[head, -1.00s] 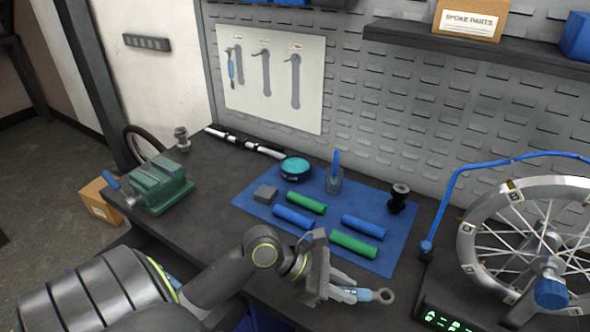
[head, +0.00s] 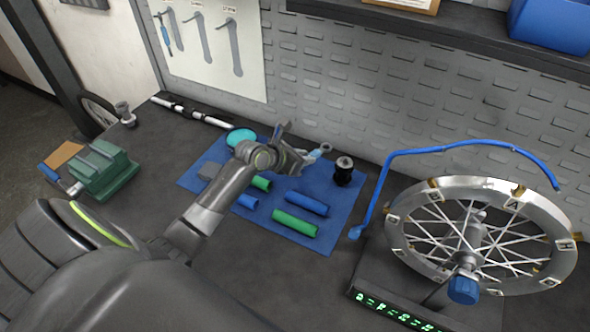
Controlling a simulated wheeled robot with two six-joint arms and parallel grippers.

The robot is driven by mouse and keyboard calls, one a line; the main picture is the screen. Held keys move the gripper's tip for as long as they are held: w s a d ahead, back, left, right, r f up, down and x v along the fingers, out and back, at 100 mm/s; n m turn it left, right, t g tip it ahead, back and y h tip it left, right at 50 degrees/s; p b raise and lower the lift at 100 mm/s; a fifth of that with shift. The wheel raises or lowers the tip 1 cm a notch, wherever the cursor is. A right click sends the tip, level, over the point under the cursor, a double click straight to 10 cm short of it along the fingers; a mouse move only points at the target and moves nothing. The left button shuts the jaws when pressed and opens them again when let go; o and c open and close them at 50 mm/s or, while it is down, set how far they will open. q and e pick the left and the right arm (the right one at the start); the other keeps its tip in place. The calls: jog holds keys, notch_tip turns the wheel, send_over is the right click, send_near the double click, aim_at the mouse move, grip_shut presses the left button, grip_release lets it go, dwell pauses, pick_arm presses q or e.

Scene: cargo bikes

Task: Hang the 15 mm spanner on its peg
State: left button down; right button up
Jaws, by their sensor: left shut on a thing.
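My left gripper (head: 299,152) is shut on a spanner (head: 320,151), held above the far part of the blue mat. Its ring end and a bit of blue grip stick out to the right; the rest is hidden by the gripper, and its size cannot be read. The white shadow board (head: 190,68) is on the back wall at upper left, beyond the gripper. A blue-handled spanner (head: 166,38) hangs at its leftmost place. The middle peg (head: 194,19) and right peg (head: 228,22) have only grey outlines below them. Their labels are too small to read. My right gripper is not in view.
The blue mat (head: 335,222) holds green and blue grips, a teal tin (head: 240,136) and a black part (head: 343,170). A green vice (head: 104,170) stands left; a wheel (head: 400,228) in a stand is right. A shelf (head: 440,33) juts out above.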

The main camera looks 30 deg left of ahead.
pick_arm(q)
jog(key=shift+f, duration=3.2)
jog(key=shift+f, duration=0.1)
jog(key=c, duration=1.3)
grip_release()
jog(key=shift+o, duration=0.2)
